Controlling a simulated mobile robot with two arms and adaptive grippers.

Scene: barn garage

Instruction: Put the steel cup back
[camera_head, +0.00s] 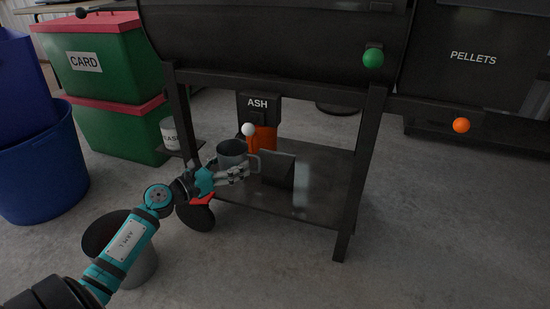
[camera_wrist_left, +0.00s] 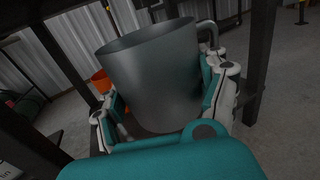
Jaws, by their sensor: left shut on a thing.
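The steel cup (camera_head: 232,149) is a grey metal mug with a side handle. My left gripper (camera_head: 230,172) is shut on it and holds it upright near the left front leg of the black grill stand. The left wrist view shows the cup (camera_wrist_left: 155,75) between the two fingers of the left gripper (camera_wrist_left: 165,110), with its handle at the upper right. The stand's lower shelf (camera_head: 310,170) is behind and to the right of the cup. I cannot tell the gap between cup and shelf. My right gripper is not in view.
A dark panel (camera_head: 277,168) stands on the shelf, near an orange container (camera_head: 263,138) below the ASH box (camera_head: 259,105). A white labelled can (camera_head: 169,133) sits on a small side ledge. A metal bucket (camera_head: 143,266) is under my left arm. Floor at right is clear.

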